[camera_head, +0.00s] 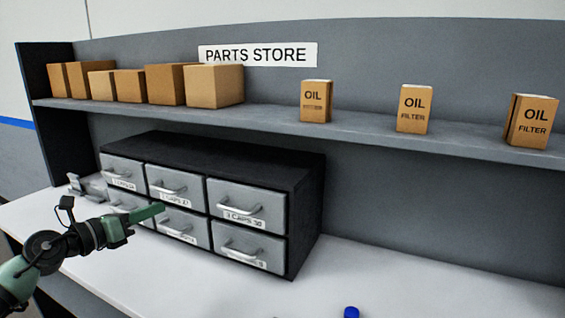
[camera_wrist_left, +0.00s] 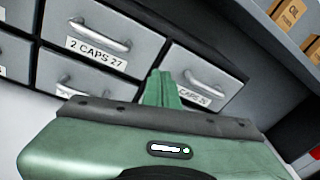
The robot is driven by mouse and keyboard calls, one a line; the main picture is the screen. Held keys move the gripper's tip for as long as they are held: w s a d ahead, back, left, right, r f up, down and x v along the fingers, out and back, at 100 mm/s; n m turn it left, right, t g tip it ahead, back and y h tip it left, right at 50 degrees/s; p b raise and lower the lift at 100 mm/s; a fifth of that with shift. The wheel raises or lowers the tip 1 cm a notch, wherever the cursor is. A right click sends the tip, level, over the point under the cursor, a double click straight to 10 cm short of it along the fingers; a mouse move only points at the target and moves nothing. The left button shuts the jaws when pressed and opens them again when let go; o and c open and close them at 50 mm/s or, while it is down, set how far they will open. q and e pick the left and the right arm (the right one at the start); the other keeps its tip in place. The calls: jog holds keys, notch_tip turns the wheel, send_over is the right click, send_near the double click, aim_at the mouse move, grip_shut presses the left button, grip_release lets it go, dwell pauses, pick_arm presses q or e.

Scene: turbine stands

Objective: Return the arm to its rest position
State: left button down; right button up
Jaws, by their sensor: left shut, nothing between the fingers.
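My left arm comes in from the left in the head view. Its green left gripper (camera_head: 158,211) is shut and empty, in front of the drawer cabinet (camera_head: 307,210). In the left wrist view the shut green fingers (camera_wrist_left: 160,88) point toward the drawer fronts. The drawers look closed, each with a metal handle and a label; one reads "2 CAPS 27" (camera_wrist_left: 97,52). Some of the left drawers are partly hidden behind my gripper. My right gripper is in neither view.
The white worktop (camera_head: 400,285) is clear to the right of the cabinet, apart from a blue cap (camera_head: 351,312) at the bottom edge. A grey shelf (camera_head: 270,118) above holds several cardboard boxes (camera_head: 214,86) and oil filter boxes (camera_head: 414,109). A grey metal object (camera_head: 85,186) stands left of the cabinet.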

pick_arm(q)
jog(key=s+d+f+n+t+y, duration=0.1)
jog(key=s+d+f+n+t, duration=0.25)
jog(key=d+n, duration=0.55)
jog(key=s+a+f+n+g+y, duration=0.1)
jog(key=s+f+n+g+y, duration=0.1)
jog(key=s+f+n+y, duration=0.5)
jog(key=s+a+f+n+g+y, duration=0.2)
jog(key=s+f+n+y, duration=0.3)
jog(key=f+n, duration=0.7)
jog(key=s+d+f+n+g+h, duration=0.1)
jog(key=s+d+f+n+g, duration=0.2)
jog(key=s, duration=0.6)
jog(key=s+d+f+n+g+h, duration=0.25)
jog(key=s+f+g, duration=0.2)
jog(key=s, duration=0.45)
jog(key=s+d+f+n+g+h, duration=0.1)
jog(key=s+d+f+n+g, duration=0.15)
jog(key=s+f, duration=0.45)
notch_tip(320, 180, down, 21)
jog(key=s+a+g, duration=0.1)
jog(key=s+g, duration=0.1)
jog(key=s+a+f+g, duration=0.1)
jog(key=s+a+f, duration=0.2)
jog(key=s+f, duration=1.5)
jog(key=shift+f, duration=0.2)
